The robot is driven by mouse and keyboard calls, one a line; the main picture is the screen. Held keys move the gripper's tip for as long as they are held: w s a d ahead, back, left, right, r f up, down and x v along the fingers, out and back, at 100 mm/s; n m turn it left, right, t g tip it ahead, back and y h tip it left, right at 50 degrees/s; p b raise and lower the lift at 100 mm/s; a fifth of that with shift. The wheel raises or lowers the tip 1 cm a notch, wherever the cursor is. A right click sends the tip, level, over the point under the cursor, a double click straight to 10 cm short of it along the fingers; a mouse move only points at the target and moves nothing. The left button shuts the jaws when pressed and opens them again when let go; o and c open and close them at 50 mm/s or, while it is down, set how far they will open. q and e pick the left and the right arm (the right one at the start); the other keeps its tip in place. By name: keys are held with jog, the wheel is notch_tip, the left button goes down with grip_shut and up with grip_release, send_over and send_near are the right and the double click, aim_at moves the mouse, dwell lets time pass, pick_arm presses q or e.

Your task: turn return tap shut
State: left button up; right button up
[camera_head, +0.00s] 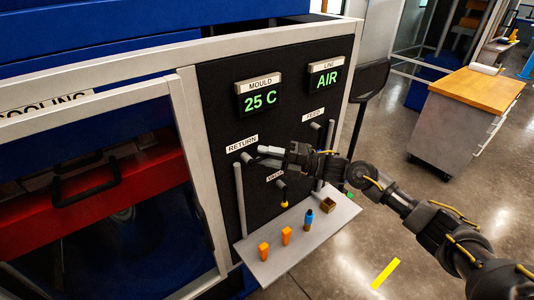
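The return tap (246,158) sits on the black panel, just under the RETURN label (242,144). A light grey bar, perhaps its lever, shows to its right at the tip of my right gripper (272,157). My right arm reaches in from the right, and its gripper points left at the tap, very close to it. Whether the fingers touch or grip the lever is unclear, as the gripper covers that spot. My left gripper is out of view.
The feed tap (315,126) is up and right, above my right gripper. Displays read 25 C (259,100) and AIR (326,77). A grey shelf (255,246) below carries orange pieces (286,235), a blue bottle (308,219) and a small box (328,205). A wooden-topped cabinet (474,88) stands right.

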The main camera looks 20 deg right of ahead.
grip_shut()
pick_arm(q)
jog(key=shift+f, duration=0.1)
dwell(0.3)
